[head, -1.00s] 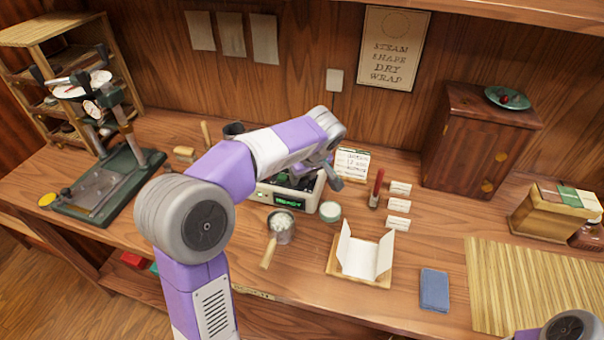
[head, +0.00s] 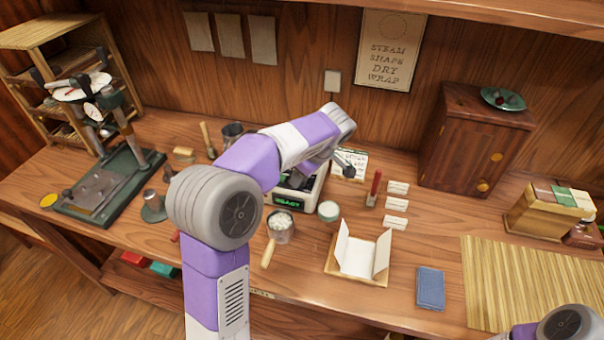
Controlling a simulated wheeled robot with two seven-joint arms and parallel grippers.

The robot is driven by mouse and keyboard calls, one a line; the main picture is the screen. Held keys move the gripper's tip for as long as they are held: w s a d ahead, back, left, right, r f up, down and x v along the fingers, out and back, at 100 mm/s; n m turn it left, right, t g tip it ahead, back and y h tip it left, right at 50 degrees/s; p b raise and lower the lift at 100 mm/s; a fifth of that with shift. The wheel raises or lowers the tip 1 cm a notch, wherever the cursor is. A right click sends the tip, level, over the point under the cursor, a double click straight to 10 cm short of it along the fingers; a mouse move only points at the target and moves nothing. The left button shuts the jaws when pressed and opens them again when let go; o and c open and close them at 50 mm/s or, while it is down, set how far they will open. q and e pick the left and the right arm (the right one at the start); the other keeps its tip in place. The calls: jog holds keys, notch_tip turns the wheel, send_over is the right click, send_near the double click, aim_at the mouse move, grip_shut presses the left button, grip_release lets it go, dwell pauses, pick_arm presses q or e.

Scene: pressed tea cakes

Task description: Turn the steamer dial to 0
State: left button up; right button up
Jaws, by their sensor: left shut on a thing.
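The steamer (head: 314,198) is a cream box in the middle of the bench with a green lit display (head: 287,201) that seems to read READY. My left arm reaches over it and bends down at the wrist. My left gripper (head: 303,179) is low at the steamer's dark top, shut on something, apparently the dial. The arm hides most of the fingers, the dial and its marks, so I cannot read the setting. Of my right arm only a link shows at the bottom right corner; its gripper is out of view.
A card (head: 350,160) is behind my wrist. A green press (head: 110,190) stands left, a wooden cabinet (head: 470,145) right.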

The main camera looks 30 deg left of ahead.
aim_at(311, 190)
pick_arm(q)
jog(key=shift+f, duration=0.1)
jog(key=o, duration=1)
jog(key=p+v, duration=0.2)
jog(key=v, duration=0.5)
jog(key=shift+r+p, duration=0.3)
jog(key=shift+d, duration=0.1)
